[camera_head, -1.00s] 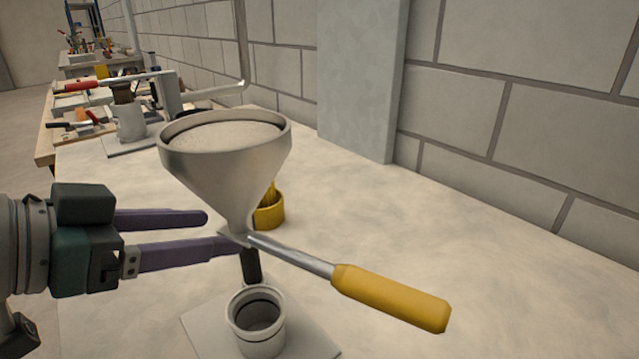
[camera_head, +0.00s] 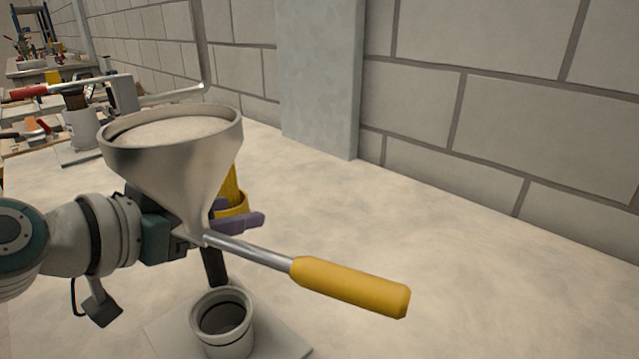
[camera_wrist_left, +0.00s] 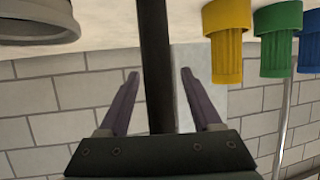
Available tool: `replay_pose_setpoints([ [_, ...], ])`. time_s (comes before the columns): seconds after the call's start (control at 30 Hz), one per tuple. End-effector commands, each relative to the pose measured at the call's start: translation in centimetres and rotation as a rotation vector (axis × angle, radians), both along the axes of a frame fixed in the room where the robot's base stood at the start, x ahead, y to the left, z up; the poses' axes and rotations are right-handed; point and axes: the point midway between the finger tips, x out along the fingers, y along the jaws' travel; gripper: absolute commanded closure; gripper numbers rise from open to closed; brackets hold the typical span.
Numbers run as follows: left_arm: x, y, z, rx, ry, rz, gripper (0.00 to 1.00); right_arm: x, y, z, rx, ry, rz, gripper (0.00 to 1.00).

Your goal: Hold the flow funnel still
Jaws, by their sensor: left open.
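The flow funnel (camera_head: 170,165) is a grey metal cone filled with pale sand in the head view. A rod with a yellow handle (camera_head: 350,287) sticks out to the right at its lower end. A dark post (camera_head: 214,267) shows below the funnel. My left gripper (camera_head: 240,212) is open behind the funnel's lower cone, which hides part of it. In the left wrist view, which looks upside down, a dark upright post (camera_wrist_left: 156,65) runs between the two purple fingers, with gaps on both sides. My right gripper is not in view.
A grey cup (camera_head: 222,322) stands on a pale plate (camera_head: 285,342) below the funnel. A yellow ribbed object (camera_head: 232,190) stands behind; green (camera_wrist_left: 278,40) and blue (camera_wrist_left: 310,45) ones show in the wrist view. The tabletop to the right is clear up to the block wall.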

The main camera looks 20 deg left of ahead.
Motion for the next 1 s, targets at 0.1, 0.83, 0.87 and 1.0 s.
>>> replay_pose_setpoints([
  [0.1,-0.01,0.00,0.00,0.000,0.000,0.000,0.34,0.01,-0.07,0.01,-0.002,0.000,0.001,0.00],
  [0.83,-0.05,0.03,0.01,0.000,0.000,0.000,1.00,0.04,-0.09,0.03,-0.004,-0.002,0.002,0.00],
  [0.87,-0.05,0.03,0.01,0.000,0.000,0.000,1.00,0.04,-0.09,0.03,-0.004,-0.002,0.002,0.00],
  [1.0,-0.04,0.04,0.01,0.000,0.000,0.001,1.00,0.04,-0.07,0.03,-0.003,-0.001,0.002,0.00],
])
